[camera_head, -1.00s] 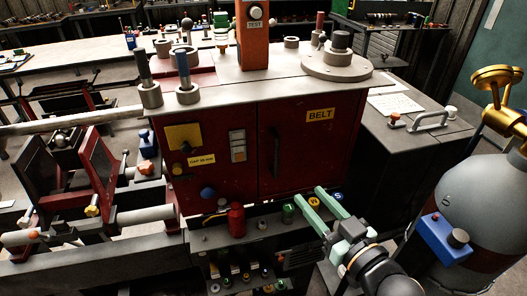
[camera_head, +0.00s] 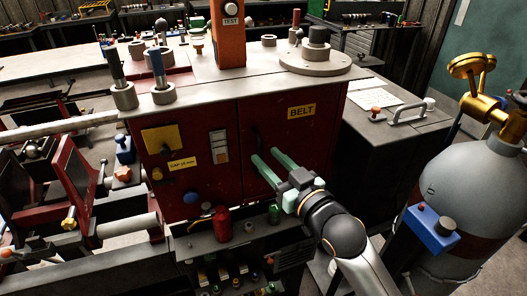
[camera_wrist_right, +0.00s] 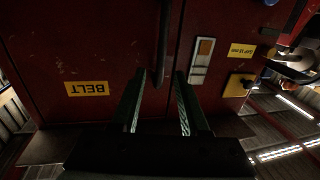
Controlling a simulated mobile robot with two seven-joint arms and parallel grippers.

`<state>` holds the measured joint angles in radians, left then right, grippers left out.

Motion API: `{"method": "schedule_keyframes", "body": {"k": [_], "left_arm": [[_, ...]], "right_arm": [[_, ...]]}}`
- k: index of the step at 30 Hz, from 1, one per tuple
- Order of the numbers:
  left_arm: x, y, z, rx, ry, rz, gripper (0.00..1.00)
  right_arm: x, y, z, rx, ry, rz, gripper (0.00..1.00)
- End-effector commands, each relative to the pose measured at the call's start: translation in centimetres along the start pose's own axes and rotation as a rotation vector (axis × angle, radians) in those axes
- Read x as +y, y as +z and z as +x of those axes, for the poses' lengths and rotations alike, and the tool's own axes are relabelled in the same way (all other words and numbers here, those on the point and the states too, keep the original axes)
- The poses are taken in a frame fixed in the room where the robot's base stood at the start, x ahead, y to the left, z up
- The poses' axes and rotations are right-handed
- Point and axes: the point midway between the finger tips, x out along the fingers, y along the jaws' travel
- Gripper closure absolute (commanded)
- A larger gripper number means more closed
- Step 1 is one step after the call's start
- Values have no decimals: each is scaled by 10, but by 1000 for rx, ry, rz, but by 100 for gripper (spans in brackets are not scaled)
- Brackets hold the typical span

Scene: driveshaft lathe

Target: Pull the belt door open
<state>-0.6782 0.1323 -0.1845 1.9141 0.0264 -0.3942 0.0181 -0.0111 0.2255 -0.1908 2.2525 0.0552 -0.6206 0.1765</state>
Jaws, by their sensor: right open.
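The belt door (camera_head: 302,135) is a dark red panel with a yellow BELT label (camera_head: 301,112), closed on the front of the red cabinet. Its dark vertical handle (camera_head: 257,141) is near the door's left edge, its lower part hidden behind my gripper. My right gripper (camera_head: 267,165) is open, its two green fingers pointing at the handle's lower part. My left gripper is not in view.
A shelf with a red bottle (camera_head: 222,223) and several knobs is below the door. A grey gas cylinder (camera_head: 465,195) with a blue box (camera_head: 431,229) stands at the right. A grey bench (camera_head: 390,130) is right of the cabinet.

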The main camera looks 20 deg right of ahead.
Motion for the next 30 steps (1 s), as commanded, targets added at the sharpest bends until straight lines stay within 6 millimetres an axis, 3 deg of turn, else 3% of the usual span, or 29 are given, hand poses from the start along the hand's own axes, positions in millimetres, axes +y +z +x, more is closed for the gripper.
{"method": "schedule_keyframes", "body": {"k": [6, 17, 30], "left_arm": [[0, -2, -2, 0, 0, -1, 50], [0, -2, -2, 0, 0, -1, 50], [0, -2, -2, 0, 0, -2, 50]], "right_arm": [[0, 0, 23, 0, 0, 0, 55], [0, 0, 28, 0, -1, 0, 55], [0, 0, 28, 0, 0, 0, 100]]}}
